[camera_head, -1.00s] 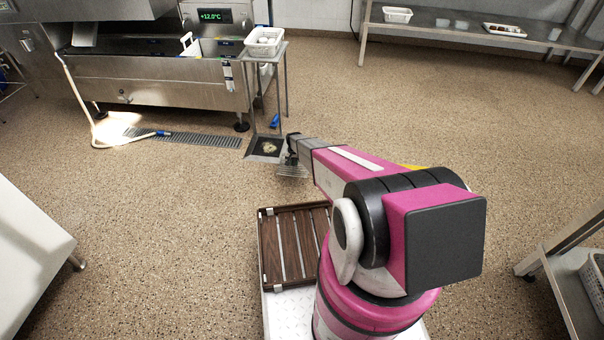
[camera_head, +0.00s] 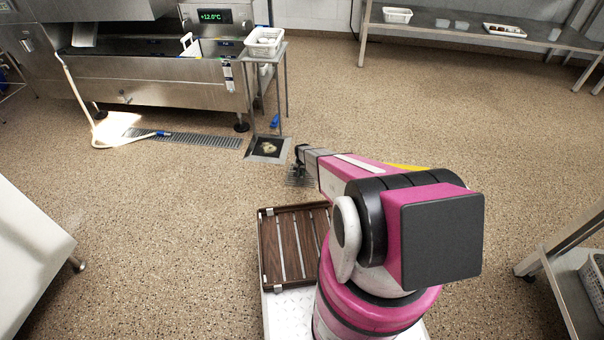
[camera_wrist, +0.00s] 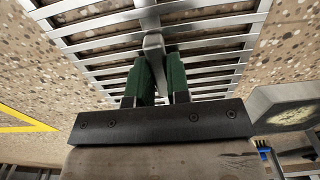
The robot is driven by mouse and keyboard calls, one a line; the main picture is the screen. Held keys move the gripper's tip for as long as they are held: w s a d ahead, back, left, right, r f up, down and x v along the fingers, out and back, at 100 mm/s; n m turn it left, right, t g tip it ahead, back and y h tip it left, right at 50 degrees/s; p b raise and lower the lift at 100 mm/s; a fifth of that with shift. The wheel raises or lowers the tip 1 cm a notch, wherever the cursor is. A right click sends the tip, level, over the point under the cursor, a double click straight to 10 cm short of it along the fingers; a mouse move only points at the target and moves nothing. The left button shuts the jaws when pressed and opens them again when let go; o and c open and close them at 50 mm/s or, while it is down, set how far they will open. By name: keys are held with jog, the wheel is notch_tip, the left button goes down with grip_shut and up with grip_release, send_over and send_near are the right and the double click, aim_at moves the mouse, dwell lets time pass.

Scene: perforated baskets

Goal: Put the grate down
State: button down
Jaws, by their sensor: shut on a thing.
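The grate (camera_wrist: 210,25) is a metal frame of parallel bars filling the top of the wrist view. My gripper (camera_wrist: 160,70), with green-lined fingers, is shut on a short metal piece at the grate's middle. In the head view the grate (camera_head: 298,180) is small and partly hidden by my gripper (camera_head: 300,160). It appears held above the speckled floor, to the right of and nearer than the square drain opening (camera_head: 268,149). The opening is uncovered, with something pale inside it. The drain also shows at the right of the wrist view (camera_wrist: 295,113).
A small steel stand (camera_head: 282,85) with a white basket (camera_head: 264,40) stands beside the drain. A wooden slatted rack (camera_head: 290,240) sits on my base. Floor to the right is clear.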

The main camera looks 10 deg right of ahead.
jog(key=shift+f, duration=0.1)
jog(key=c, duration=1.1)
grip_release()
jog(key=shift+r, duration=0.75)
notch_tip(320, 180, up, 11)
jog(key=s+r+n, duration=0.1)
jog(key=s+r, duration=1.7)
jog(key=r, duration=0.3)
jog(key=s+r+n, duration=0.2)
jog(key=s+r, duration=1.7)
jog(key=r, duration=0.2)
jog(key=shift+s+n, duration=0.15)
jog(key=shift+n, duration=0.15)
jog(key=shift+f, duration=0.1)
